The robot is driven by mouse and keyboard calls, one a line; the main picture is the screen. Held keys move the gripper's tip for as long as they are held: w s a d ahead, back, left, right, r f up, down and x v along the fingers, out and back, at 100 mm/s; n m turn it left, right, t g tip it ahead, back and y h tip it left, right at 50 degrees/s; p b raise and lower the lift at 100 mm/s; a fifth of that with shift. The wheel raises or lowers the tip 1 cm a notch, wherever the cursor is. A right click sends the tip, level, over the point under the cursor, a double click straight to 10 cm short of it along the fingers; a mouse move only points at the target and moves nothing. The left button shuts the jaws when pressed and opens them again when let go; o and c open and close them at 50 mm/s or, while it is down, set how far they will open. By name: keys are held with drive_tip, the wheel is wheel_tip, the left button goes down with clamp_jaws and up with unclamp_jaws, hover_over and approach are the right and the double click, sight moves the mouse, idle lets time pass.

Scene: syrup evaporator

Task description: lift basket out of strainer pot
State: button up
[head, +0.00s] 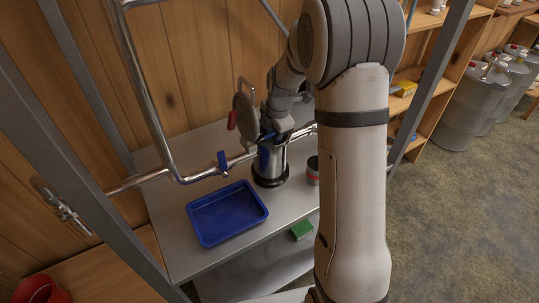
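The strainer pot (281,162) is a shiny metal cylinder with a dark base, upright on a grey metal table and joined to a horizontal pipe. A round grey disc (243,118), apparently its lid, stands up at the back left of the pot. My gripper (271,134) points down at the pot's mouth. Its fingertips are small and partly hidden, so I cannot tell whether it is open or shut. A blue patch shows at the pot's front left; I cannot tell what it belongs to. I cannot make out the basket, which the pot and gripper may hide.
An empty blue tray (228,213) lies on the table in front and left of the pot. A grey-and-red can (313,171) stands right of the pot. A pipe with a blue-handled valve (222,162) runs behind the tray. A green block (302,230) sits lower down. Frame posts flank the table.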

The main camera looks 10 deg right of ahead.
drive_tip(key=shift+f, duration=0.3)
drive_tip(key=shift+c, duration=0.3)
clamp_jaws()
